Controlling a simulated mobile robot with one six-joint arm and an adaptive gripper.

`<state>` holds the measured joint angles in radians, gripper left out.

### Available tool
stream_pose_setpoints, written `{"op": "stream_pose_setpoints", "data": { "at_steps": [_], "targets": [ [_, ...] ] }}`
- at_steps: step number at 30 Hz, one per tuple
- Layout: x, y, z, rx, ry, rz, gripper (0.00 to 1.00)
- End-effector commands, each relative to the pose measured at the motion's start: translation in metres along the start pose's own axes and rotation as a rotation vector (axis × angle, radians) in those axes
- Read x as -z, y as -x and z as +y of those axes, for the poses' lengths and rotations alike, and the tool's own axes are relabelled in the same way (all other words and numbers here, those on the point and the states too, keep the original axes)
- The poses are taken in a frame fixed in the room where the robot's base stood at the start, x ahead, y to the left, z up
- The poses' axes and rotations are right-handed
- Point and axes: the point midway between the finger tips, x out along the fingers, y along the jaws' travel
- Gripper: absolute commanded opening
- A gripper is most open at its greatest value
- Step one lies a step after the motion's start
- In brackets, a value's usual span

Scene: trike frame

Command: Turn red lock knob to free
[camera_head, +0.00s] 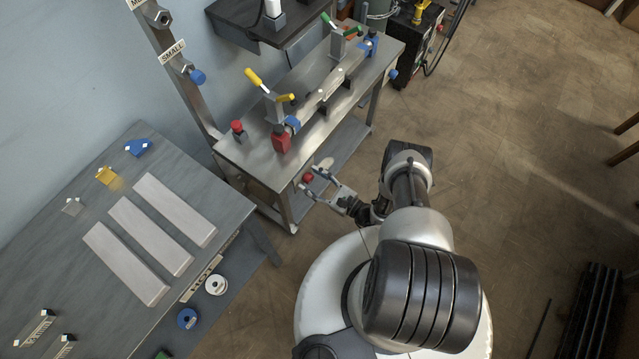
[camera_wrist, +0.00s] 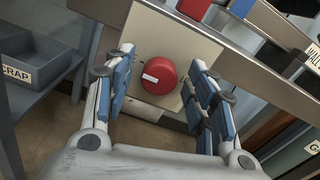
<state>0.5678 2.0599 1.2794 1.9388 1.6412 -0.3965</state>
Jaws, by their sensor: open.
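The red lock knob (camera_wrist: 158,76) is a round red knob with a white mark, set on a metal plate (camera_wrist: 146,32) on the edge of the steel table. In the head view the knob (camera_head: 308,178) shows at the table's near corner. My gripper (camera_head: 309,180) is open in front of it. In the wrist view its blue-padded fingers (camera_wrist: 161,82) stand on the left and right of the knob, with a gap on each side. The knob's back is hidden.
The steel table (camera_head: 330,130) carries a clamp fixture with a yellow handle (camera_head: 254,77) and a red block (camera_head: 281,139). A grey bin labelled SCRAP (camera_wrist: 38,62) lies left in the wrist view. A grey bench (camera_head: 75,215) with pale bars stands at left. Open floor lies right.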

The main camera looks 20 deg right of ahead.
Motion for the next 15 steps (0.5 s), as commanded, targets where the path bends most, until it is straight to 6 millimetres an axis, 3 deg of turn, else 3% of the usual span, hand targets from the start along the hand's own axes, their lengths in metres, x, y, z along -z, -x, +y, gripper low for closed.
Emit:
{"op": "stream_pose_setpoints", "data": {
  "at_steps": [5, 15],
  "targets": [
    [0.001, 0.021, -0.002, 0.006, -0.001, 0.004, 0.51],
    [-0.001, 0.086, -0.002, 0.007, -0.001, 0.004, 0.51]
  ]
}}
